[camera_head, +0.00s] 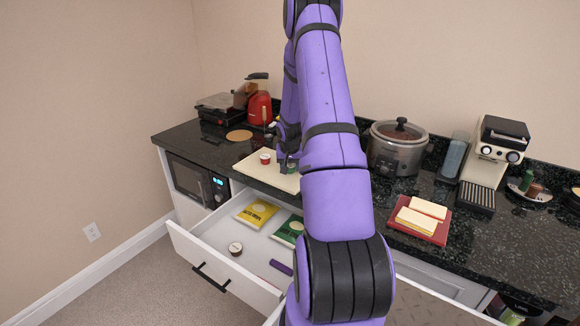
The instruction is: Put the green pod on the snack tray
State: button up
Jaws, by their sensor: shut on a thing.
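My gripper (284,158) points down over the right part of a cream tray (258,176) on the dark counter. It is shut on a small dark green thing (292,167), which looks like the green pod; the fingers and my arm partly hide it. The green thing is at or just above the tray's surface; I cannot tell whether it touches. A red and white pod (265,158) sits on the tray to the left of my gripper. My arm hides the tray's right end.
An open drawer (228,262) below holds a yellow packet (256,212), a green packet (289,231), a round pod (235,248) and a purple thing (281,267). A slow cooker (397,150), a red board (420,226) and a coffee machine (490,160) stand to the right.

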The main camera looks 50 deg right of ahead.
jog(key=o, duration=0.9)
jog(key=shift+f, duration=0.1)
jog(key=v, duration=1.2)
jog(key=s+a+r+n+t, duration=0.1)
jog(key=a+r+n, duration=0.2)
jog(key=a+r, duration=0.85)
jog(key=s+a+r+n+t, duration=0.1)
jog(key=a+r+n, duration=0.1)
jog(key=a+r, duration=0.95)
jog(key=s+a+r+n, duration=0.1)
jog(key=s+a+n, duration=0.1)
jog(key=s+a, duration=0.4)
jog(key=s+a+r+n+t+y, duration=0.1)
jog(key=s+a+n, duration=0.1)
jog(key=s+a, duration=0.4)
jog(key=s+a+r+n+y, duration=0.1)
jog(key=s+a, duration=0.5)
jog(key=a, duration=0.2)
jog(key=shift+s+a+n+t, duration=0.1)
jog(key=shift+a+n+t, duration=0.2)
jog(key=shift+a+n, duration=0.1)
jog(key=shift+d, duration=0.1)
